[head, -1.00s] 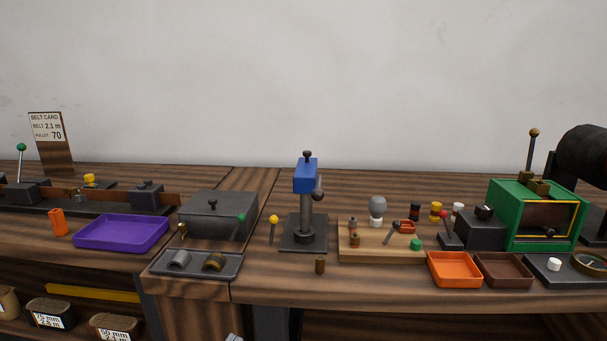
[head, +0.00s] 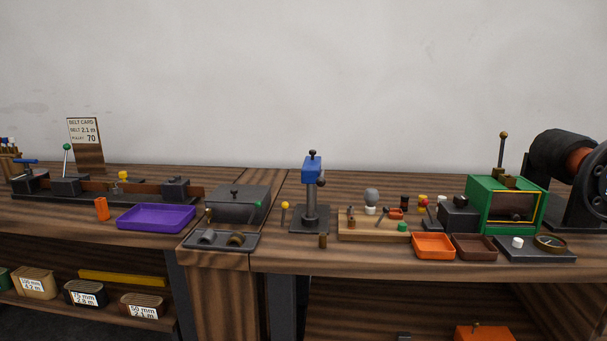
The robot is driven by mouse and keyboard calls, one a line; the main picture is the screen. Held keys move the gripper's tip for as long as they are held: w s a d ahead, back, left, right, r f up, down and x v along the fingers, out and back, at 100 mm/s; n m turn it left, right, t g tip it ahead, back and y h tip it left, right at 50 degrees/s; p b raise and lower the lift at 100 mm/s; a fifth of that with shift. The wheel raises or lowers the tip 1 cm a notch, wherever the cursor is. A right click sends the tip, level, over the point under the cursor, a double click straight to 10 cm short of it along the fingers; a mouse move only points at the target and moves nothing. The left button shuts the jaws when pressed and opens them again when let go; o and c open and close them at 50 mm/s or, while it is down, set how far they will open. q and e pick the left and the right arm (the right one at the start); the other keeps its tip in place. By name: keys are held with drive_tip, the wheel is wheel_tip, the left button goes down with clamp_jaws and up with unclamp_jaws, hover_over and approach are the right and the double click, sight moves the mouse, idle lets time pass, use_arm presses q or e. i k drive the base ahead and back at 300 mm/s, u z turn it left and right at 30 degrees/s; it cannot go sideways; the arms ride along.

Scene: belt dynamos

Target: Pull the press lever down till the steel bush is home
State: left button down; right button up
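The press (head: 312,168) stands near the middle of the bench, with a blue head on a grey column and a dark square base (head: 309,226). Its lever shows as a short arm with a dark ball knob (head: 321,182) at the right side of the head. A dark round piece sits on the base under the column. I cannot make out the steel bush for sure; a grey, shiny rounded piece (head: 207,238) lies in the dark tray (head: 222,246) left of the press. Neither of my grippers shows.
A small brown cylinder (head: 323,241) stands before the press and a yellow-knobbed rod (head: 285,211) left of it. A wooden board (head: 372,233) with small parts, an orange tray (head: 433,246) and a green machine (head: 507,205) are to the right. A purple tray (head: 156,218) is left.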

sight(321, 181)
drive_tip(key=u, duration=0.9)
drive_tip(key=i, duration=0.8)
drive_tip(key=z, duration=1.55)
